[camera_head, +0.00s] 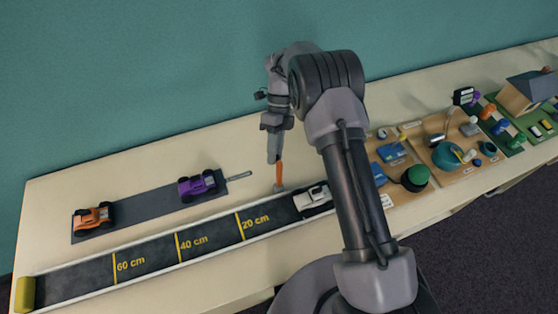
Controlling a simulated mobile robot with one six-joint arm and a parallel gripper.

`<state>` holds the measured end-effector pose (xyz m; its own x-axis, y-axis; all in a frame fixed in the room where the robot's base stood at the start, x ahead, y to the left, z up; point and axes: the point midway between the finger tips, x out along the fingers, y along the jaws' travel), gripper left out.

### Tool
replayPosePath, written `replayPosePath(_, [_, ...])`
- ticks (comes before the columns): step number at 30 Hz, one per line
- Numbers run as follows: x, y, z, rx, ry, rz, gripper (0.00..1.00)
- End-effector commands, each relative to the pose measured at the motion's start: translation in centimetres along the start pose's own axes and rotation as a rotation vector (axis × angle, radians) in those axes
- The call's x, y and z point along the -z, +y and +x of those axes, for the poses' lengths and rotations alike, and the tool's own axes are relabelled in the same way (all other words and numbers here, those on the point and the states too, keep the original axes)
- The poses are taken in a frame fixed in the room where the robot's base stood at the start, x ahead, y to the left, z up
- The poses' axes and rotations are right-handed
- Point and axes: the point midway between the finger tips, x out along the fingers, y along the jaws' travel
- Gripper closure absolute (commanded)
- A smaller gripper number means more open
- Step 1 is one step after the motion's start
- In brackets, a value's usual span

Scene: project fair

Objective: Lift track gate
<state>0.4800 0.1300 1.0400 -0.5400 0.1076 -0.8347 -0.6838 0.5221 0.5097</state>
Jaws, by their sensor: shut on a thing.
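A long dark track (145,262) with yellow marks for 20, 40 and 60 cm runs along the table. A white car (312,198) sits on it at its right end, partly beside my arm. An orange upright piece (279,173), which looks like the track gate, stands at the track's far edge just left of the white car. My gripper (277,158) points down over it and is shut on its top. The fingertips are small here, and my arm hides the track's right end.
A dark mat (145,208) behind the track holds an orange car (92,217) and a purple car (198,185). A yellow block (25,294) closes the track's left end. Boards with models (465,152) fill the right side. Bare table lies behind the gripper.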

Motion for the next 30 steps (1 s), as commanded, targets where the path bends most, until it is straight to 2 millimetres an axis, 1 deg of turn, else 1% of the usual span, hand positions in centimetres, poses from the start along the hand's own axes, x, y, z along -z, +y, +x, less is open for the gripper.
replayPosePath(1, [-0.3, -0.8, 0.3, -0.016, 0.026, 0.01, 1.0])
replayPosePath(5, [-1.1, -1.5, 0.2, -0.067, 0.077, 0.032, 1.0])
replayPosePath(12, [-1.9, -2.3, -0.1, -0.062, 0.075, 0.029, 1.0])
replayPosePath(18, [-2.2, -2.6, -0.3, -0.058, 0.075, 0.028, 1.0])
replayPosePath(30, [-2.2, -2.6, -0.4, -0.058, 0.074, 0.029, 1.0])
